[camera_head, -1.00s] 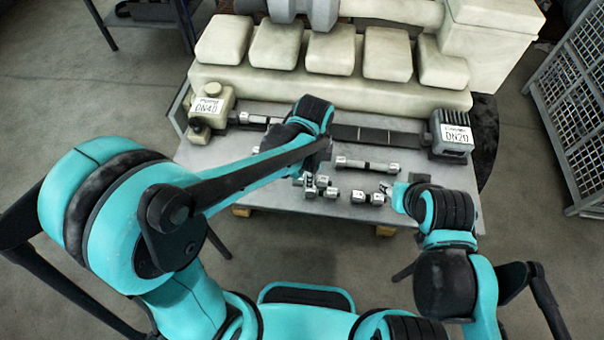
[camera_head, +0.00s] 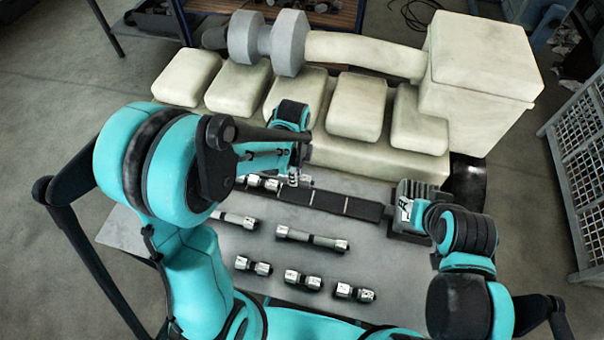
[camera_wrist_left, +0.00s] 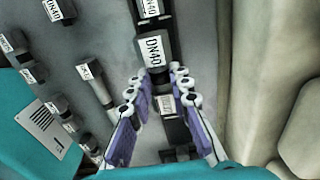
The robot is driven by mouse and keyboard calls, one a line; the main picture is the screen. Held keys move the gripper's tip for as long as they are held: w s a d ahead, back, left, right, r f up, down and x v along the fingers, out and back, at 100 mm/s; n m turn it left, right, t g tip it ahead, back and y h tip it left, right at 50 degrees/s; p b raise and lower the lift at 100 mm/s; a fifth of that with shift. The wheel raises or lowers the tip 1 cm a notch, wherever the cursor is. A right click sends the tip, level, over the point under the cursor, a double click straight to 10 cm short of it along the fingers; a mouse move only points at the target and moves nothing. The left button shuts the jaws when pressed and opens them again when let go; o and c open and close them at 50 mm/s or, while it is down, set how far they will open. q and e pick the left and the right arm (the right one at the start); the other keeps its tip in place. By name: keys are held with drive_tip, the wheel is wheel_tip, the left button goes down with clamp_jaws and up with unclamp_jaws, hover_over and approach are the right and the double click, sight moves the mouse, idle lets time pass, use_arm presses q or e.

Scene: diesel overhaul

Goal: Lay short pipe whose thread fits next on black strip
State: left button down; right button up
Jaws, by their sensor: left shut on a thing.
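The black strip (camera_head: 362,209), with thin white cross lines, lies on the grey table below the cream engine part. A silver-ended pipe (camera_head: 262,183) sits at its left end; in the left wrist view a piece marked DN40 (camera_wrist_left: 153,50) lies ahead of the fingers. Three short pipes (camera_head: 253,265) (camera_head: 303,279) (camera_head: 355,292) lie in the front row. My right gripper (camera_head: 418,212) is beside the dark grey block (camera_head: 404,222); its fingers are unclear.
Longer pipes (camera_head: 312,238) (camera_head: 234,218) lie between the strip and the front row. Cream blocks (camera_head: 357,106) rise close behind the strip. A wire-mesh crate (camera_head: 585,165) stands on the floor at right. The strip's right part is bare.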

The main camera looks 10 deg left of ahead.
use_arm(q)
drive_tip(key=shift+w+f, duration=0.15)
drive_tip(key=shift+w, duration=0.05)
drive_tip(key=shift+s+f+b, duration=0.15)
drive_tip(key=shift+f+b, duration=0.3)
drive_tip(key=shift+f, duration=0.05)
drive_tip(key=shift+f+b, duration=0.45)
drive_tip(key=shift+f, duration=0.2)
drive_tip(key=shift+f+b, duration=0.65)
drive_tip(key=shift+f, duration=0.25)
drive_tip(key=shift+f+b, duration=1.55)
drive_tip(key=shift+f, duration=0.1)
drive_tip(key=shift+f, duration=0.15)
drive_tip(key=c, duration=1.3)
unclamp_jaws()
